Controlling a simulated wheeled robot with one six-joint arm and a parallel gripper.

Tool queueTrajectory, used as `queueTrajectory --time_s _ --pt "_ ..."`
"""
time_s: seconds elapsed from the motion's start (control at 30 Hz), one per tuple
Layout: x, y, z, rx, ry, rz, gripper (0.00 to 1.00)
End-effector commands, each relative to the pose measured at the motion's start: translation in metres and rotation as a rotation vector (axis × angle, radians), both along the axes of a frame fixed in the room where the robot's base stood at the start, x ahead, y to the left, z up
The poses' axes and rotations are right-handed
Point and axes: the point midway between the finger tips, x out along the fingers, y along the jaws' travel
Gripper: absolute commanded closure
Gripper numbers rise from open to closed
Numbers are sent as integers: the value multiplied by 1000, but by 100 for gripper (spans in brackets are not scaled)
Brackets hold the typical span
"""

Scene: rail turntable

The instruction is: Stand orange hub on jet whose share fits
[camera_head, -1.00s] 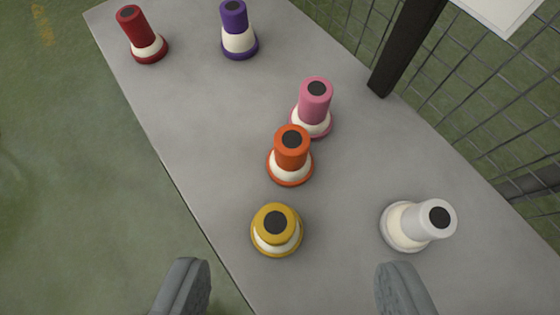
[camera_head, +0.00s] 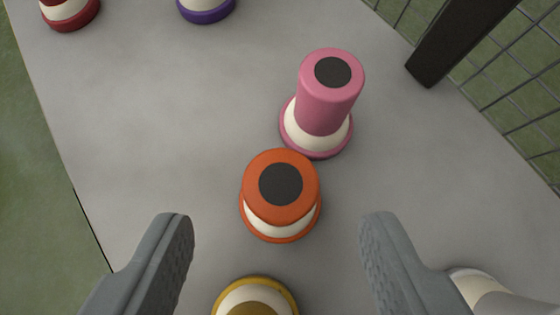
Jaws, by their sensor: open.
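The orange hub (camera_head: 279,212) stands upright on the grey slab, with a black disc on its top and a cream band near its base. My gripper (camera_head: 277,245) is open and empty, its two grey fingers to the left and right of the orange hub in the picture and apart from it. No piece that I can make out as jet is in view.
A pink hub (camera_head: 326,100) stands close behind the orange one. A yellow hub (camera_head: 255,300) is at the bottom edge, partly cut off, between the fingers. A white hub (camera_head: 490,293) lies partly behind the right finger. Red (camera_head: 70,12) and purple (camera_head: 206,10) hubs are at the top. A dark post (camera_head: 455,40) and wire fence bound the right.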

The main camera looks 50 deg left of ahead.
Motion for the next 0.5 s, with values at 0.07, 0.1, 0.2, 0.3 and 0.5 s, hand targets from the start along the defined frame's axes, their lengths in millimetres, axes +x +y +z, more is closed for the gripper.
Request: queueTrajectory --time_s 0.07,0.1,0.2,0.3,0.5 --pt "1 1 -2 0 -1 -1 45" --pt "2 2 -3 -1 -1 0 45" --pt "4 5 -7 -1 0 1 45" --pt "9 10 -16 -1 2 1 45" --pt "21 24 -34 0 1 1 45"
